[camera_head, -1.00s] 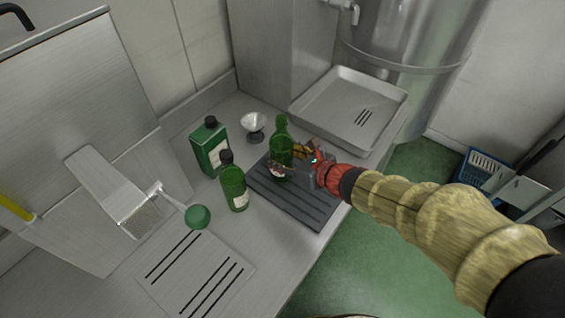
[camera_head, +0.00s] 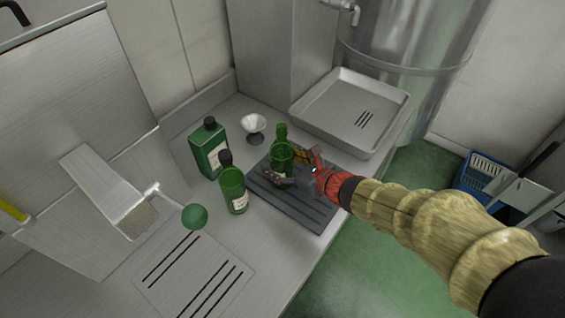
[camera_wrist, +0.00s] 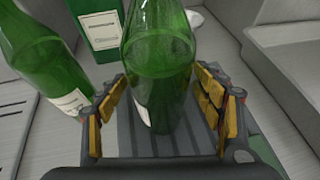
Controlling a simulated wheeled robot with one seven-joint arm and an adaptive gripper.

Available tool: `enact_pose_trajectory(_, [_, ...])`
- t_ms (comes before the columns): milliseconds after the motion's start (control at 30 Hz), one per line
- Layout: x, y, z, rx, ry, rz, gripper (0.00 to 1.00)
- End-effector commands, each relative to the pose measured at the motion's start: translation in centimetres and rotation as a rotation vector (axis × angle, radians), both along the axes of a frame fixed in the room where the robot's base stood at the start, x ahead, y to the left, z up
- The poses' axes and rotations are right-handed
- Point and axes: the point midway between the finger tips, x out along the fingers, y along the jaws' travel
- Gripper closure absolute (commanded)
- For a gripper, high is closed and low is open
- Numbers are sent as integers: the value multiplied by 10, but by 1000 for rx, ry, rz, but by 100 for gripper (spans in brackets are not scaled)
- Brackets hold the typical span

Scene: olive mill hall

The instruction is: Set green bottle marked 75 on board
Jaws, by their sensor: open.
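A green glass bottle (camera_head: 281,157) stands upright on the dark slatted board (camera_head: 313,211), near its back edge; the number 75 cannot be read. My gripper (camera_head: 291,168) is open around its lower part. In the wrist view the bottle (camera_wrist: 160,62) stands between the yellow-padded fingers of my gripper (camera_wrist: 160,112), with a gap at the left finger; contact at the right finger cannot be told. Its label is mostly hidden. The board (camera_wrist: 129,140) shows beneath it.
Another green bottle (camera_head: 233,187) with a dark cap stands just left of the board, and a square green bottle (camera_head: 210,150) behind it. A small funnel (camera_head: 254,124) stands at the back. A metal tray (camera_head: 305,112) lies back right. A green ball-ended handle (camera_head: 194,216) is front left.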

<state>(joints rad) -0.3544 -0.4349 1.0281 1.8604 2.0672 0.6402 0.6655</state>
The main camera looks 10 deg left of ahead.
Motion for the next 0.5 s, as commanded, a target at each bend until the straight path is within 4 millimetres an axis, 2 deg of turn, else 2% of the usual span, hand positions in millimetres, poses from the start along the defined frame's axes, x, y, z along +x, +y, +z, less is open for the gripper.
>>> enact_pose_trajectory(300, [0,0,4,0,0,0,33])
enact_pose_trajectory(500, [-15,-26,21,1,-2,-5,33])
